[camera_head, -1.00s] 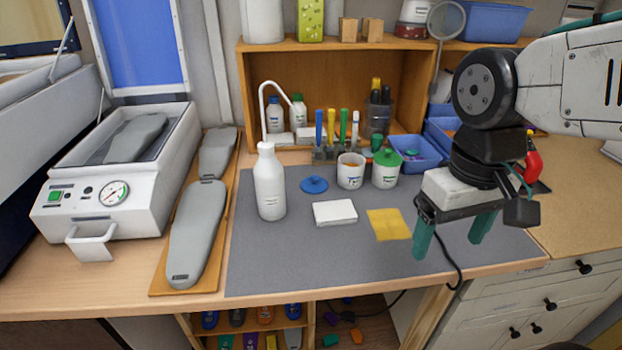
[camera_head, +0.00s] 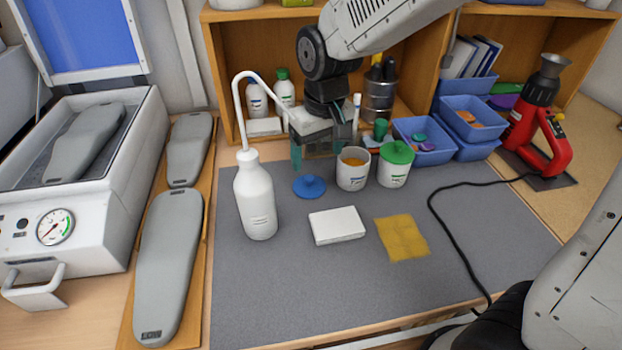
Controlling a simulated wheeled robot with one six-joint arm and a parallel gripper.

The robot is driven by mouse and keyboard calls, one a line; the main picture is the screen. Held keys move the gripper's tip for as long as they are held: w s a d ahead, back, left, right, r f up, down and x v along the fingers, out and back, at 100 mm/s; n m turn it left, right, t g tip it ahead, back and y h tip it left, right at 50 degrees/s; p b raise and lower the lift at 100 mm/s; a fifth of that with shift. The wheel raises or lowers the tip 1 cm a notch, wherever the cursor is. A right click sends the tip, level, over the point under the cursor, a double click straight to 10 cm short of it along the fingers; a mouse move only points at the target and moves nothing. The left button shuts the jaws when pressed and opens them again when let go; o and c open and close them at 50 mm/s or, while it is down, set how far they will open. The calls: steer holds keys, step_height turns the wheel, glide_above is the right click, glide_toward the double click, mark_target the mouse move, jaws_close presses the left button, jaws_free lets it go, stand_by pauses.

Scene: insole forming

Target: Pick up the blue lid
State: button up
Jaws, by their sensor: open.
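The blue lid (camera_head: 309,187) lies flat on the grey mat (camera_head: 285,275), its small knob facing up. It is right of the white spouted bottle (camera_head: 257,200) and left of an open white cup (camera_head: 353,170) with orange-brown contents. My gripper (camera_head: 318,158) points down just behind and above the lid, its jaws open and empty. One green finger shows clearly behind the lid; the other is hard to make out against the shelf. The gripper appears apart from the lid.
A white cup with a green lid (camera_head: 396,165) stands right of the open cup. A white block (camera_head: 337,226) and a yellow cloth (camera_head: 401,237) lie in front. A wooden shelf (camera_head: 228,85) is close behind my gripper. The front of the mat is clear.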

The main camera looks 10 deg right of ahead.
mark_target(309, 177)
steer(key=f, duration=0.2)
steer(key=a+f, duration=0.1)
steer(key=f, duration=0.4)
steer(key=shift+w+a+f, duration=0.25)
steer(key=shift+w+a, duration=0.1)
steer(key=shift+w, duration=0.05)
steer(key=c, duration=0.7)
